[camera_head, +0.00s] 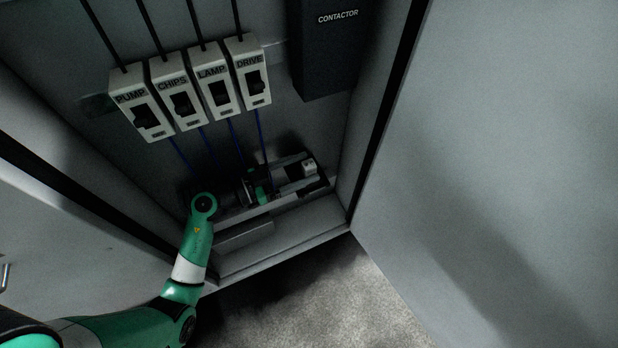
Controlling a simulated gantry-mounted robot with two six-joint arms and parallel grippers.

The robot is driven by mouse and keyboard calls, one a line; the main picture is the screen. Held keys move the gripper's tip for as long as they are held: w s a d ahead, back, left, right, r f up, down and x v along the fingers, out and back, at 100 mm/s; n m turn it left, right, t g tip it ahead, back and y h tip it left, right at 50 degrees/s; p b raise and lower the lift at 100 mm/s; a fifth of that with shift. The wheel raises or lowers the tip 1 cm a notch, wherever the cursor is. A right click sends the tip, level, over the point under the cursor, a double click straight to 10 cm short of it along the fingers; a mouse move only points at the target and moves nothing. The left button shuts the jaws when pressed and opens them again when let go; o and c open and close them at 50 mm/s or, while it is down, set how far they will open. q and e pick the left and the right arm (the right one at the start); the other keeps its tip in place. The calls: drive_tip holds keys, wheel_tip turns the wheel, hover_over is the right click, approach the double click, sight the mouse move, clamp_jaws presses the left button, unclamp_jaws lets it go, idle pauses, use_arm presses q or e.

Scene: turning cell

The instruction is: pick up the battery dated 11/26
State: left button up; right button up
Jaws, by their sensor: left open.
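My left gripper (306,172) reaches into the bottom of an open grey cabinet; its arm comes in from the lower left. Its two grey fingers are apart and point to the right. A small pale block (310,167) with dark marks shows at the fingertips, near the cabinet's right wall. I cannot tell whether it is a battery or whether the fingers touch it. No date can be read, and no battery dated 11/26 can be made out. The gripper and arm hide part of the cabinet floor. My right gripper is not in view.
Breakers labelled PUMP (142,104), CHIPS (177,95), LAMP (214,85) and DRIVE (251,73) hang above, with blue wires running down. A dark CONTACTOR box (330,55) is at upper right. A ledge (285,245) edges the cabinet floor. The open door (510,160) stands right.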

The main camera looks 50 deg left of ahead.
sight(315, 164)
use_arm(q)
drive_tip(key=shift+b+x, duration=0.65)
drive_tip(key=shift+x, duration=1.9)
clamp_jaws()
